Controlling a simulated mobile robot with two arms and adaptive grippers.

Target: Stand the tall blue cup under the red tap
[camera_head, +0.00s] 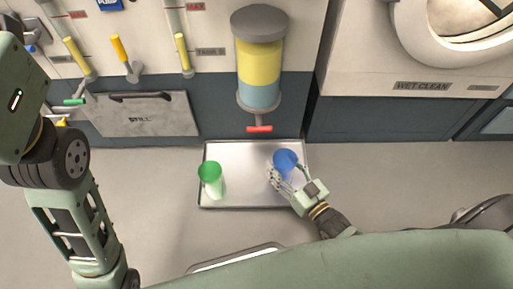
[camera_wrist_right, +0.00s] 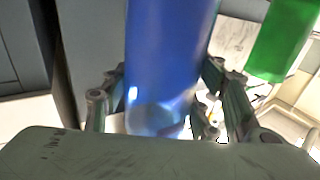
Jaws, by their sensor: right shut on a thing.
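The blue cup (camera_head: 285,160) stands at the right of the metal tray in the head view, and fills the middle of the right wrist view (camera_wrist_right: 167,60). My right gripper (camera_head: 288,176) is shut on it, with fingers on both sides. The red tap (camera_head: 259,129) sits under a dispenser with yellow and blue liquid (camera_head: 258,65). The cup is in front of the tap and a little to its right. I cannot tell whether the cup touches the tray. My left arm is at the left edge; its gripper is not in view.
A green cup (camera_head: 210,178) stands on the left of the tray (camera_head: 245,203), and shows at the upper right of the wrist view (camera_wrist_right: 283,35). Yellow-handled valves (camera_head: 120,50) line the wall at left. A white machine (camera_head: 420,90) is at right.

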